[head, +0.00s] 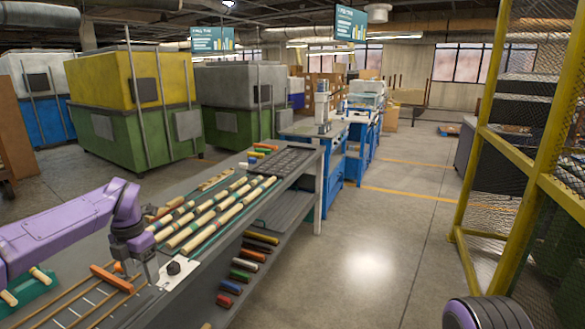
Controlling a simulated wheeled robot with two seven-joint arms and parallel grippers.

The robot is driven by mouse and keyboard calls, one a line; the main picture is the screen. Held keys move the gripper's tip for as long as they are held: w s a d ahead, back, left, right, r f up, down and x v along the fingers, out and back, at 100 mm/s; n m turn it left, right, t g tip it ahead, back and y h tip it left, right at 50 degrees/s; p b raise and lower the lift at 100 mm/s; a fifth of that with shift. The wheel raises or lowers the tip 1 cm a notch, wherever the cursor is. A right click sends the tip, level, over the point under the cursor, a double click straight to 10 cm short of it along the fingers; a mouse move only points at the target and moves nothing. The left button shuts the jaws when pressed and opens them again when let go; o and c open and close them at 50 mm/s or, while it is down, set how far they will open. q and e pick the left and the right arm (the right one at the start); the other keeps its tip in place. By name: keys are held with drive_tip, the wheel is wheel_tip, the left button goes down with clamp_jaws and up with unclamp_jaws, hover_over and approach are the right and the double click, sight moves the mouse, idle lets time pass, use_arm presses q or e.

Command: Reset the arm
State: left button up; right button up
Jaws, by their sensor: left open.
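My left arm is purple and comes in from the left over the near end of the workbench (290,215). My left gripper (137,272) is dark, points down and is open. It is above the bench between an orange bar (112,278) and a white plate with a black knob (176,268). I cannot tell whether its fingers touch anything. My right gripper is not in view; a purple and black part of mine shows at the bottom right.
Turned wood rods (215,212) lie in rows on the bench, with a dark grid tray (278,162) beyond. A wooden slatted rack (75,312) is at the near left. Several coloured pieces lie on the lower shelf. A yellow mesh frame (490,130) stands right; the floor between is clear.

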use_arm(q)
drive_tip(key=f+m+t+y, duration=0.1)
drive_tip(key=f+m+y, duration=0.1)
drive_tip(key=f, duration=0.1)
drive_tip(key=d+f+m+t+y, duration=0.1)
drive_tip(key=f+m+y, duration=0.1)
drive_tip(key=f+y, duration=0.1)
drive_tip(key=s+d+f+m+t+y, duration=0.1)
drive_tip(key=f+m+t+y, duration=0.1)
drive_tip(key=f, duration=0.3)
drive_tip(key=s+d+f+m+t+h, duration=0.1)
drive_tip(key=s+d+f+m+t, duration=0.15)
drive_tip(key=s+f+m, duration=0.3)
drive_tip(key=s+d+f+m+t, duration=0.1)
drive_tip(key=s+d+f+m, duration=0.3)
drive_tip(key=f, duration=0.3)
drive_tip(key=s+f+m+g+h, duration=0.1)
drive_tip(key=s+f+m, duration=0.2)
drive_tip(key=s, duration=0.6)
drive_tip(key=s+a+f+m+g, duration=0.1)
drive_tip(key=s+f+m+g, duration=0.1)
drive_tip(key=s, duration=0.8)
drive_tip(key=s+a+f+m+g+h, duration=0.1)
drive_tip(key=s+f+m, duration=0.3)
drive_tip(key=s, duration=0.6)
drive_tip(key=shift+f+m+h, duration=0.25)
drive_tip(key=shift+m+h, duration=0.05)
drive_tip(key=shift+m, duration=0.45)
